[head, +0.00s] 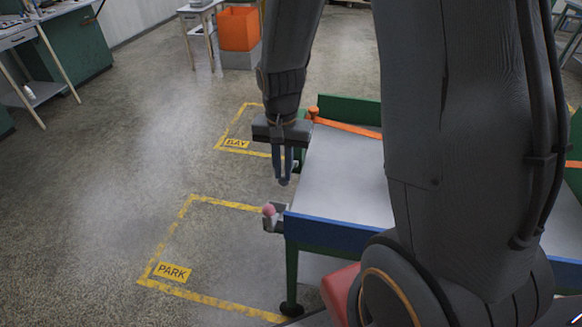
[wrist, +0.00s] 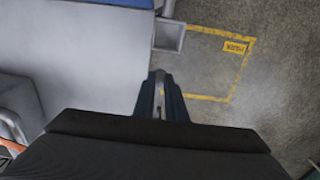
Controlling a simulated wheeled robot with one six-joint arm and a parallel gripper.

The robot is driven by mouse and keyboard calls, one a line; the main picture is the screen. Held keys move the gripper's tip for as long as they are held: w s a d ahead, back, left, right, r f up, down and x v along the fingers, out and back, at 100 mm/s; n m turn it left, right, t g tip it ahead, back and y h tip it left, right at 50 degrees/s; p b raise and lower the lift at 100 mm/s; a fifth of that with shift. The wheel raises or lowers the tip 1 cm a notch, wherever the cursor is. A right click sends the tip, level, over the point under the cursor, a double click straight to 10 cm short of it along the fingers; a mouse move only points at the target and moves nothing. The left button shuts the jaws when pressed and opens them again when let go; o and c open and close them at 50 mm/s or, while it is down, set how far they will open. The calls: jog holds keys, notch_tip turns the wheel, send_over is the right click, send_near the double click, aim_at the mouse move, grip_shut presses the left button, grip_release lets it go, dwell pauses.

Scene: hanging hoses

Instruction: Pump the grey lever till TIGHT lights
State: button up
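My gripper (head: 284,181) points down at the left edge of a cart. Its two dark fingers are close together, and they also show in the wrist view (wrist: 160,82). I make out nothing clearly held between them. A pale grey part (head: 296,163) shows just right of the fingers; it may be the grey lever, but the fingers hide some of it. An orange strap (head: 350,127) crosses the far end of the cart bed. I see no readable TIGHT light.
The cart's grey bed (head: 345,175) has a blue near rail (head: 335,232) and a green far rail (head: 350,108). A grey bracket with a pink knob (head: 269,210) sticks out at its near left corner. Open floor with yellow PARK (head: 172,272) and BAY markings lies left.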

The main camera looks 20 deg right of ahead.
aim_at(283, 180)
jog(key=shift+w+d+r+p, duration=0.25)
jog(key=shift+r+p, duration=0.3)
jog(key=shift+r, duration=0.15)
jog(key=shift+w+d+r+p, duration=0.1)
jog(key=shift+w+r+p, duration=0.2)
jog(key=shift+r+p, duration=0.35)
jog(key=shift+w+d+r+p, duration=0.25)
jog(key=shift+r+p, duration=0.25)
jog(key=shift+r, duration=0.2)
jog(key=shift+a+f, duration=0.1)
jog(key=shift+s+a+f+b, duration=0.2)
jog(key=shift+f+b, duration=0.15)
jog(key=shift+f, duration=0.4)
jog(key=shift+s+a+f+b, duration=0.1)
jog(key=shift+s+f+b, duration=0.15)
jog(key=shift+f, duration=0.45)
jog(key=shift+s+a+f+b, duration=0.15)
jog(key=shift+f+b, duration=0.25)
jog(key=shift+f, duration=0.35)
jog(key=shift+s+a+f+b, duration=0.1)
jog(key=shift+s+f+b, duration=0.15)
jog(key=shift+f, duration=0.5)
jog(key=shift+s+a+f+b, duration=0.15)
jog(key=shift+f+b, duration=0.15)
jog(key=shift+f, duration=0.6)
